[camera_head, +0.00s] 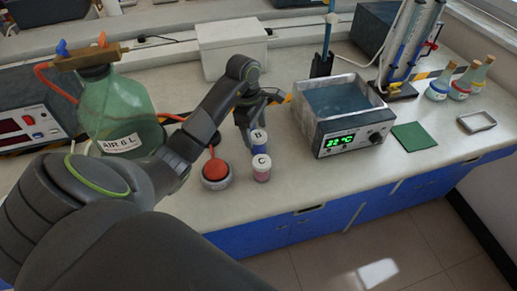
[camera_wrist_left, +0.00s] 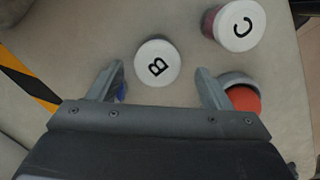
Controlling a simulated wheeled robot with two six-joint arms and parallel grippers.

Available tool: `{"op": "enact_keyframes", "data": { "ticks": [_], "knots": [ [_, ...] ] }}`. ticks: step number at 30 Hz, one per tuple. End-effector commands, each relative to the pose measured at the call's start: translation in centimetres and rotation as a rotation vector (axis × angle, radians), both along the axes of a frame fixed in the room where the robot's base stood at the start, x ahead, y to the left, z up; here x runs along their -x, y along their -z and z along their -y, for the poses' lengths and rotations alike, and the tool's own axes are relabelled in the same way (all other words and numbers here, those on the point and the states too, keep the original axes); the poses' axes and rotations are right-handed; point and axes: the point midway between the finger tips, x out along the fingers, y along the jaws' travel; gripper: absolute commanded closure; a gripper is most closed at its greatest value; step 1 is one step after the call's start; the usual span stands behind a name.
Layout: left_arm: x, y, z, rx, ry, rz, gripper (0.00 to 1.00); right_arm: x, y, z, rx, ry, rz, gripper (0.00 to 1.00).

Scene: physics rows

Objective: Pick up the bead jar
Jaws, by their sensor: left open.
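Two small jars with white lettered lids stand near the bench's front edge. The jar marked B (camera_head: 259,145) has blue contents; the jar marked C (camera_head: 261,172) has reddish-pink contents and stands in front of it. My left gripper (camera_head: 253,124) is open, pointing down at jar B and partly hiding it. In the left wrist view, the lid of jar B (camera_wrist_left: 157,63) shows between and just beyond the open fingertips of my left gripper (camera_wrist_left: 160,75). Jar C (camera_wrist_left: 238,25) is up and to the right, outside the fingers. My right gripper is not in view.
An orange-topped round grey item (camera_head: 216,173) stands left of the jars, close to one finger in the wrist view (camera_wrist_left: 243,98). A water bath (camera_head: 340,112) reading 22 °C is to the right. A large green bottle (camera_head: 120,108) stands left. Bench front is clear right of jar C.

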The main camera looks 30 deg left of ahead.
Motion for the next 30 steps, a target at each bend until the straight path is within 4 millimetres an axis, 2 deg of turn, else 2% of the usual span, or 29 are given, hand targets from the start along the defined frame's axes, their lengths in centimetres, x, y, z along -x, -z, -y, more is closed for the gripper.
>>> {"op": "enact_keyframes", "data": {
  "ticks": [3, 8, 14, 16, 19, 25, 30],
  "knots": [
    [0.0, 0.6, 0.1, 0.0, 0.0, 0.001, 0.28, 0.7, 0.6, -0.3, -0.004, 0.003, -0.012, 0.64],
    [-0.1, 1.4, 0.2, 0.0, 0.0, 0.0, 0.28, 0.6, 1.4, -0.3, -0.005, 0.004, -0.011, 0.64],
    [-0.5, 4.1, 0.6, 0.002, -0.001, -0.003, 0.28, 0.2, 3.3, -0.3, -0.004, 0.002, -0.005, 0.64],
    [-0.5, 4.5, 0.8, 0.003, -0.001, -0.004, 0.28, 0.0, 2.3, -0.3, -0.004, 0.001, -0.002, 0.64],
    [-0.5, 5.4, 0.9, 0.001, -0.001, -0.001, 0.28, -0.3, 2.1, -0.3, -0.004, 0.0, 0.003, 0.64],
    [-0.5, 5.5, 0.9, 0.0, 0.0, 0.0, 0.28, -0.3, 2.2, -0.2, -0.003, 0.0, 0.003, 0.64],
    [-0.5, 5.5, 0.9, 0.0, 0.0, 0.0, 0.5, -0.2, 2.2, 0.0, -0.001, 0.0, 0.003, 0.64]
  ]
}}
